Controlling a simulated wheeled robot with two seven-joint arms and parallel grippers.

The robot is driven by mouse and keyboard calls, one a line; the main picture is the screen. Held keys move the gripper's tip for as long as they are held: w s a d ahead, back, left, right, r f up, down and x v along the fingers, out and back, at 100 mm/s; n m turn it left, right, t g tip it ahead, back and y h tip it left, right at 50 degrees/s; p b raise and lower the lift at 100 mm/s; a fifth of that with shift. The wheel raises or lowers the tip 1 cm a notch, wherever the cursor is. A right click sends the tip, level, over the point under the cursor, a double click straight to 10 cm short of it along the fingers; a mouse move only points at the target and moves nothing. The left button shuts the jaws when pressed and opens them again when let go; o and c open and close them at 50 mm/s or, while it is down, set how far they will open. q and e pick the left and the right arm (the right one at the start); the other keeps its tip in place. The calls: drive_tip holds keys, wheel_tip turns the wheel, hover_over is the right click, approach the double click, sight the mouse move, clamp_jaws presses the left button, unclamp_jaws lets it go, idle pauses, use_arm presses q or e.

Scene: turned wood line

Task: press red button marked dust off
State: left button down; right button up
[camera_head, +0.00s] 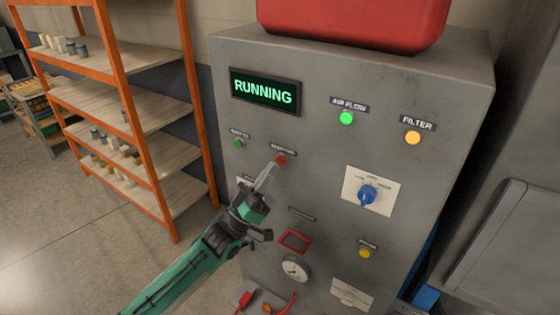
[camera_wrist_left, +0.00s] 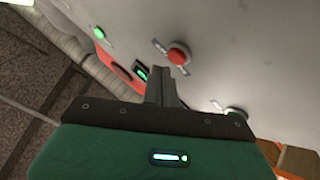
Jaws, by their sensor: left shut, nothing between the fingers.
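A small red button (camera_head: 281,159) sits on the front of a grey control cabinet (camera_head: 320,120), with a label above it too small to read surely. My left gripper (camera_head: 270,170) is shut and empty, its fingertips just below and left of the red button in the head view. In the left wrist view the red button (camera_wrist_left: 178,54) shows just beyond and right of the tips of the left gripper (camera_wrist_left: 160,72). A small gap seems to separate them; contact is not clear. My right gripper is not in view.
A display (camera_head: 265,91) reads RUNNING. A green button (camera_head: 239,143) is left of the red one. The green AIR FLOW lamp (camera_head: 347,118), amber FILTER lamp (camera_head: 413,138), blue knob (camera_head: 368,195) and gauge (camera_head: 295,268) are on the panel. An orange-framed shelf (camera_head: 135,120) stands left.

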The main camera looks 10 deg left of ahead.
use_arm(q)
drive_tip(key=shift+w, duration=0.15)
drive_tip(key=shift+w+d, duration=0.15)
drive_tip(key=shift+w, duration=0.1)
drive_tip(key=shift+w+d+b, duration=0.1)
drive_tip(key=shift+w+b, duration=0.25)
drive_tip(key=shift+b, duration=0.05)
idle(0.8)
drive_tip(key=shift+s, duration=0.1)
drive_tip(key=shift+s+a, duration=0.25)
drive_tip(key=shift+s, duration=0.45)
drive_tip(key=s, duration=0.1)
drive_tip(key=s+a+p, duration=0.1)
drive_tip(key=s, duration=0.2)
drive_tip(key=shift+s+a, duration=0.35)
idle(0.6)
